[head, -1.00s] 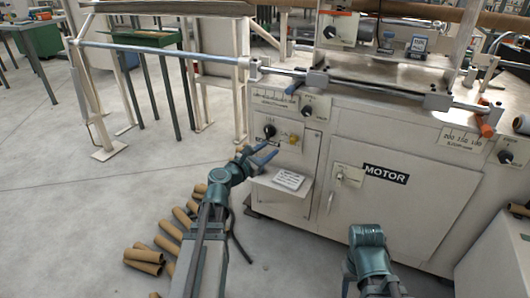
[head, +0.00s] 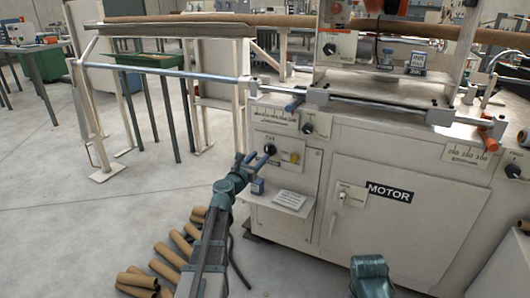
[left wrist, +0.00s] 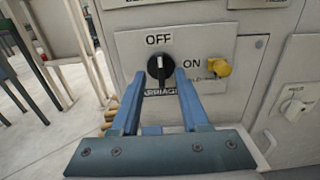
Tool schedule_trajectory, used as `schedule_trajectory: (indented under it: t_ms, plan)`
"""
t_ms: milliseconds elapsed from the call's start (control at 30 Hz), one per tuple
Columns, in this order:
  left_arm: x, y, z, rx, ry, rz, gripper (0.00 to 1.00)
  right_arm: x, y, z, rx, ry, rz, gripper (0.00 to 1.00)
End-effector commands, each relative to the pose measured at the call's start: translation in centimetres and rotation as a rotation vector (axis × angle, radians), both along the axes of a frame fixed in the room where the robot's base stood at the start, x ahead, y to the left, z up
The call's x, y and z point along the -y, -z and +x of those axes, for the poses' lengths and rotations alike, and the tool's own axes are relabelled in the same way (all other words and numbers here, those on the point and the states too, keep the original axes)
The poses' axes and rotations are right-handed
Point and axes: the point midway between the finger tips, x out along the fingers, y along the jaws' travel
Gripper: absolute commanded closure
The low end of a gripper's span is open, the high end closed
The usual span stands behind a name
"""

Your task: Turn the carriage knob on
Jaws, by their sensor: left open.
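The carriage knob (left wrist: 159,68) is a round black rotary knob on a pale panel (left wrist: 225,107) of the machine. "OFF" is printed above it and "ON" to its right; the lower label is partly covered by my fingers. Its white mark points up towards OFF. In the head view the knob (head: 270,149) is on the left front of the machine. My left gripper (left wrist: 160,78) is open, its two blue fingers on either side of the knob's lower part. Whether they touch it is unclear. It also shows in the head view (head: 256,158).
A yellow button (left wrist: 218,68) sits right of the knob. Below the panel, a small shelf (head: 270,204) juts out with a paper on it. The MOTOR door (head: 385,225) is to the right. Several cardboard tubes (head: 170,255) lie on the floor at left.

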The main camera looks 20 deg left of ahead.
Motion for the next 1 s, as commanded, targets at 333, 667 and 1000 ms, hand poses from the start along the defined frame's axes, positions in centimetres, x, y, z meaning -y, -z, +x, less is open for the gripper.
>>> schedule_trajectory:
  t_ms: [333, 667, 1000]
  plan:
    - [0.2, 0.0, 4.8, 0.000, 0.001, 0.001, 0.55, 0.0, 0.0, 0.0, 0.000, 0.000, 0.000, 0.50]
    - [0.3, 0.0, 5.3, 0.000, 0.000, 0.001, 0.55, 0.0, 0.0, 0.0, 0.000, 0.000, 0.000, 0.50]
    - [0.3, 0.0, 5.3, 0.000, 0.000, 0.001, 0.98, 0.0, 0.0, 0.0, 0.000, 0.000, 0.000, 0.50]
